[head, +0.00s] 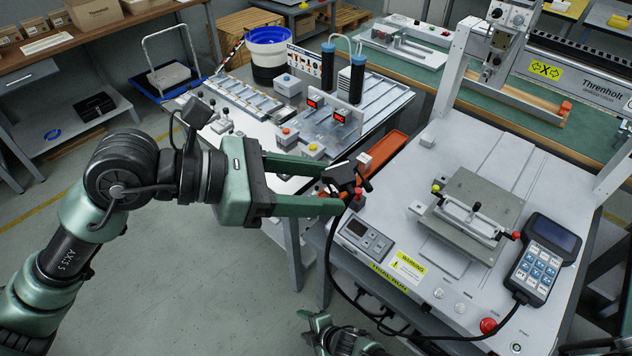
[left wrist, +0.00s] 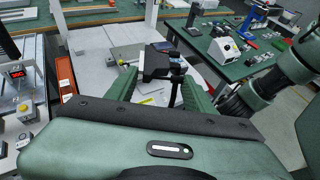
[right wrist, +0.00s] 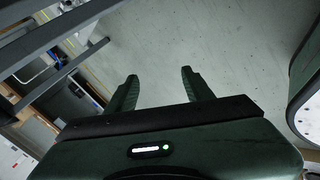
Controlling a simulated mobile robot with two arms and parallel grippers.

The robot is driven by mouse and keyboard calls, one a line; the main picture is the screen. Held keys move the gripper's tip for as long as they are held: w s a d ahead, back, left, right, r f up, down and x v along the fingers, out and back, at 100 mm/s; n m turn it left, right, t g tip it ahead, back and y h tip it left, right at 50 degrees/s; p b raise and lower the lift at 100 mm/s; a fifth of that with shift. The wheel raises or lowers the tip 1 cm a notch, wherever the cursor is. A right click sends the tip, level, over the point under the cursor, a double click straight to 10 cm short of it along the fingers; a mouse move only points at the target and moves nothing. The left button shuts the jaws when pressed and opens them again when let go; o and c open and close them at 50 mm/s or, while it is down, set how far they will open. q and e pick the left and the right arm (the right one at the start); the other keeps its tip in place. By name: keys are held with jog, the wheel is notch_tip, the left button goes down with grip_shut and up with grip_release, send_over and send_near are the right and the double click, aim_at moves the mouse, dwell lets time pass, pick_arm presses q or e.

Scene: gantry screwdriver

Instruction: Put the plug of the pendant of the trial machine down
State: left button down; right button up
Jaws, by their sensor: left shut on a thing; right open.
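The black plug (head: 343,176) of the pendant is between the fingertips of my left gripper (head: 346,190), which is shut on it. The plug is in the air beside the left edge of the trial machine (head: 510,150). It also shows in the left wrist view (left wrist: 157,64). The black cable (head: 333,262) hangs from the plug, loops below the machine's front edge and runs to the pendant (head: 545,258). The pendant, with keypad and dark screen, lies at the machine's right front. My right gripper (head: 318,322) is low at the bottom; in the right wrist view it is open and empty (right wrist: 158,80).
The trial machine's top carries a clamp fixture (head: 468,215), a control box (head: 365,238) and a red button (head: 488,325). An orange tray (head: 385,152) lies between it and the bench (head: 390,98) behind. Bare tabletop shows around the fixture.

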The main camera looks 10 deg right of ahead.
jog(key=s+d+f+m+g+h, duration=0.15)
jog(key=s+f, duration=0.25)
jog(key=s, duration=0.4)
jog(key=s+d+f+m+g+h, duration=0.1)
jog(key=s+d+f+m+g, duration=0.2)
jog(key=s, duration=0.6)
pick_arm(q)
jog(key=w+a+f+n+t+y, duration=0.1)
jog(key=a+f+n+t, duration=0.2)
jog(key=a, duration=1)
jog(key=w+a+f+n+t+y, duration=0.1)
jog(key=a+f+n+t, duration=0.2)
jog(key=a+f, duration=0.5)
jog(key=a+t, duration=0.1)
jog(key=a, duration=0.3)
jog(key=shift+a+f+n, duration=0.3)
jog(key=shift+a+f, duration=0.1)
pick_arm(e)
jog(key=s+d+f+m+g+h, duration=0.1)
jog(key=s+d+f+m, duration=0.3)
jog(key=s+d+m, duration=0.9)
jog(key=s+d+h, duration=0.1)
jog(key=s+d, duration=0.1)
jog(key=s, duration=0.1)
jog(key=shift+f, duration=0.3)
pick_arm(q)
jog(key=shift+y, duration=0.3)
pick_arm(e)
jog(key=shift+h, duration=0.25)
